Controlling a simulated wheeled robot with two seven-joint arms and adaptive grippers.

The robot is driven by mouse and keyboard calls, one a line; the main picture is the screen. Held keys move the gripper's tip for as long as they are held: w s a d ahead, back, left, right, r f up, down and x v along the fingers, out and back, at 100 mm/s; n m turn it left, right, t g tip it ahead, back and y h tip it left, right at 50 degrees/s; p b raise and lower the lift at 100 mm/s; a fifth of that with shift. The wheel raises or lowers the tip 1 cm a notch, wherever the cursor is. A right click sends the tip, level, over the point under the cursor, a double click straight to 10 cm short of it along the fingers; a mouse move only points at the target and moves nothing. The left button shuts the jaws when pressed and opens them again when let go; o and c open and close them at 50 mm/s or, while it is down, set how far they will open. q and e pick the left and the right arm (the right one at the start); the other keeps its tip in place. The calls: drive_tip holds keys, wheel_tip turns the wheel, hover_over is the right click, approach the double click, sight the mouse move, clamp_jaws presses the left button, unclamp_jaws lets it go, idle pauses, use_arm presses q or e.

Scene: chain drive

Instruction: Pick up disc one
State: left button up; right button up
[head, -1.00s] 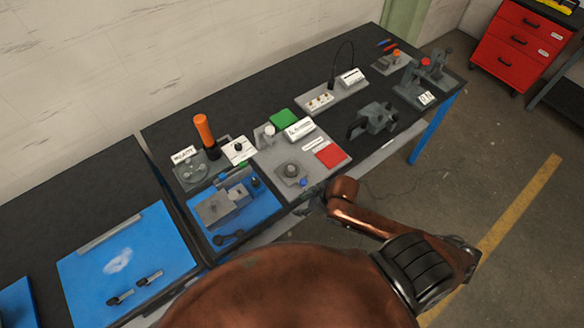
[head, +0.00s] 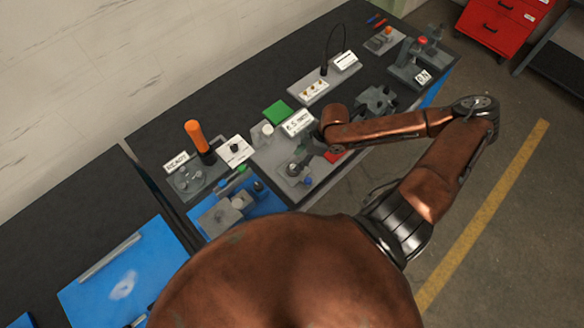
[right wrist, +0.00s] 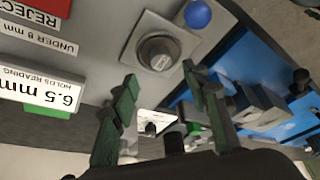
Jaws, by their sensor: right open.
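A round grey piece with a small pale label on top (right wrist: 158,56) sits on a square grey plate, on the grey station board. It is the likeliest disc one, but I cannot read its label. In the head view the same round piece (head: 294,169) is at the front of the board. My right gripper (head: 304,159) is just above and beside it, seen small and dark. In the right wrist view its two green-grey fingers (right wrist: 158,82) stand apart with nothing between them; the round piece is beyond the tips. My left gripper is not in view.
A blue ball-like knob (right wrist: 197,13) is close beside the plate. A red reject pad (head: 334,156), a white 6.5 mm display (head: 298,122) and a green pad (head: 277,112) share the board. A blue tray with grey blocks (head: 205,213) and an orange handle (head: 195,135) stand left.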

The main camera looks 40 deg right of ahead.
drive_tip(key=shift+f, duration=0.5)
drive_tip(key=x, duration=0.4)
drive_tip(key=shift+s+f, duration=0.1)
drive_tip(key=shift+f, duration=0.1)
drive_tip(key=c, duration=0.9)
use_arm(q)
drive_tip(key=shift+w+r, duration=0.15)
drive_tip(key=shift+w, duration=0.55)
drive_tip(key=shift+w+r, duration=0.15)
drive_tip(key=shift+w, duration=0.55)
use_arm(e)
clamp_jaws()
